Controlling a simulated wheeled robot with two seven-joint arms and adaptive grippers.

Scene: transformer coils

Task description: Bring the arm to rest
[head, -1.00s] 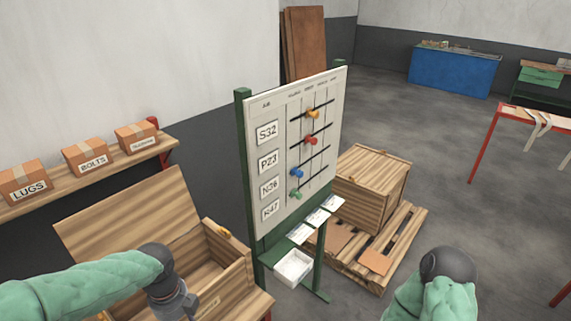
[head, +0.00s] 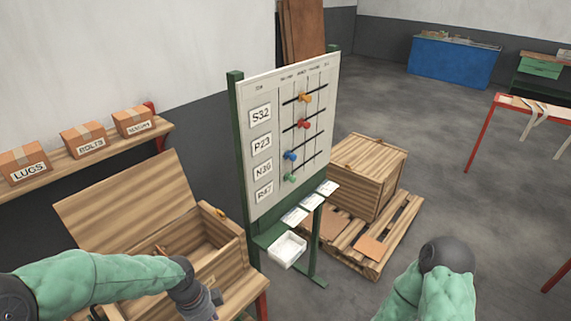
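My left arm crosses the lower left of the head view in a green sleeve. Its dark wrist and the start of the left gripper (head: 212,300) are in front of the open wooden crate (head: 125,205), near its front edge. The fingers run toward the bottom edge and are too hidden to tell open from shut. My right arm shows as a green sleeve with a dark round joint at the lower right. The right gripper is not in view.
A green-framed board (head: 262,85) with coloured pegs stands in the middle, with a white tray (head: 287,252) below. Behind it a closed crate (head: 377,180) sits on a pallet (head: 385,250). A shelf (head: 95,160) with boxes is left.

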